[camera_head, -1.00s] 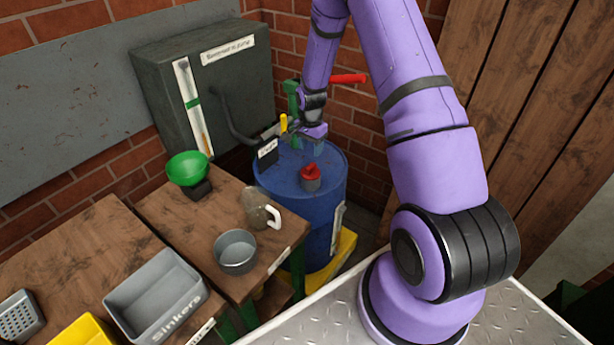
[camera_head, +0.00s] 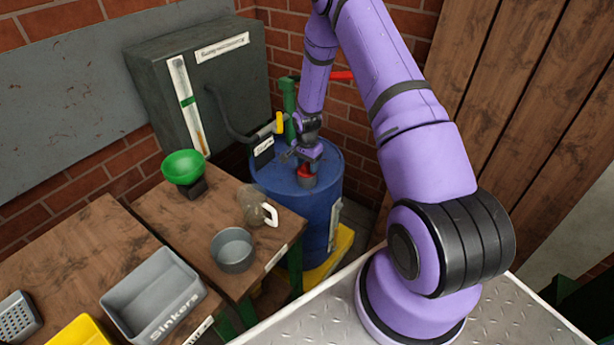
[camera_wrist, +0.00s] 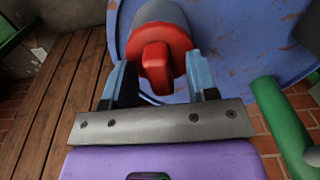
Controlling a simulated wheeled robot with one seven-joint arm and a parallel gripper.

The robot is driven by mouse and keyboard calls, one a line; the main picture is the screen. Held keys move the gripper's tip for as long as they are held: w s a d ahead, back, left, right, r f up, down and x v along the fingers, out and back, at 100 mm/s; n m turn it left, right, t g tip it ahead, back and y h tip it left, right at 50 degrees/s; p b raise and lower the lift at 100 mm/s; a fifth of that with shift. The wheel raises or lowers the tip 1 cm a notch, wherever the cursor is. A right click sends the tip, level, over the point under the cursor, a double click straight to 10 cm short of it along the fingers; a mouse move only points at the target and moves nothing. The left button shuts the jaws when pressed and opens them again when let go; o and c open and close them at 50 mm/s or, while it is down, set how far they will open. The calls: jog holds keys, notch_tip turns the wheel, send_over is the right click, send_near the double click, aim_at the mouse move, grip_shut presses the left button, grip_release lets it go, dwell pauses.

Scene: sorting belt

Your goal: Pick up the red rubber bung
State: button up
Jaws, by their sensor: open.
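The red rubber bung (camera_wrist: 157,62) sits on a grey collar (camera_wrist: 163,12) on top of the blue drum (camera_wrist: 225,50). In the head view the bung (camera_head: 305,172) is partly hidden by my gripper (camera_head: 306,160), which points down over it. In the wrist view my gripper (camera_wrist: 158,92) is open. Its two blue-grey fingers stand on either side of the bung's raised red grip, and I cannot tell whether either touches it.
A green post (camera_wrist: 283,125) stands close beside my gripper in the wrist view. The wooden table (camera_head: 165,215) holds a green funnel (camera_head: 183,167), a jug (camera_head: 252,207) and a round grey tin (camera_head: 232,250).

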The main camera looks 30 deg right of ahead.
grip_shut()
